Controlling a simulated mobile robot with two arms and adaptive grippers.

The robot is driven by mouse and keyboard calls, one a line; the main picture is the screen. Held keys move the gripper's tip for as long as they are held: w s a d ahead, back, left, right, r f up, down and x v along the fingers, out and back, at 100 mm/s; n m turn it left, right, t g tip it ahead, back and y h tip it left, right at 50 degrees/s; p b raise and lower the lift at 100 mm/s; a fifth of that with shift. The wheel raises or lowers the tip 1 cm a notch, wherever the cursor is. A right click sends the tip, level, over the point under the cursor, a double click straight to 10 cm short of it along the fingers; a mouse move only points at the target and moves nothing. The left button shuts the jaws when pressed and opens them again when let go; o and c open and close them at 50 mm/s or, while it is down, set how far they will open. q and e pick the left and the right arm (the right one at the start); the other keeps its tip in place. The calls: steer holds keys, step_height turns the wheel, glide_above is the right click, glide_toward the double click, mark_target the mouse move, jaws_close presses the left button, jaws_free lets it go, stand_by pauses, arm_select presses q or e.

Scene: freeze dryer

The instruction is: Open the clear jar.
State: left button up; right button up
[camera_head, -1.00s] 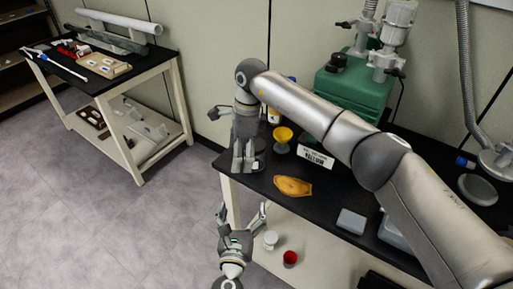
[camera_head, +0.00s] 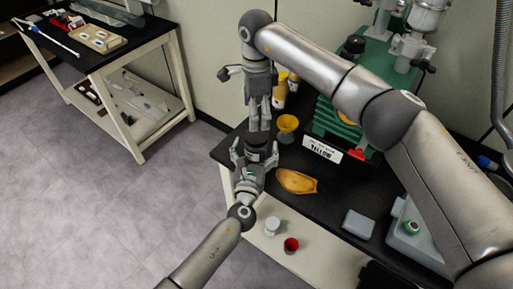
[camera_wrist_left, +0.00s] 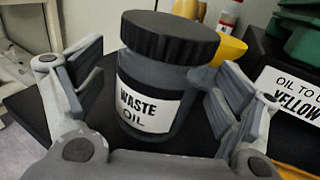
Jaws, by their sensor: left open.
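The jar (camera_wrist_left: 150,95) is see-through grey and dark, with a white label reading "WASTE OIL". Its wide black lid (camera_wrist_left: 170,36) sits on it. It stands upright on the black tabletop. In the head view the jar (camera_head: 256,143) is small and partly covered by my grippers. My left gripper (camera_head: 254,158) is open, with one finger on each side of the jar; it also shows in the left wrist view (camera_wrist_left: 158,100), with gaps to the jar. My right gripper (camera_head: 260,128) points down just above the jar; its finger gap is unclear.
A yellow funnel-like cup (camera_head: 287,124), an orange dish (camera_head: 297,181) and a white sign (camera_head: 322,150) are close on the right. A green machine (camera_head: 378,58) stands behind. A white cup (camera_head: 272,226) and red cup (camera_head: 291,244) are on the lower shelf.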

arm_select(q)
steer(key=shift+w+d+r, duration=0.15)
steer(key=shift+w, duration=0.6)
arm_select(e)
steer(key=shift+s+r, duration=0.1)
steer(key=shift+s, duration=0.1)
steer(key=shift+w, duration=0.1)
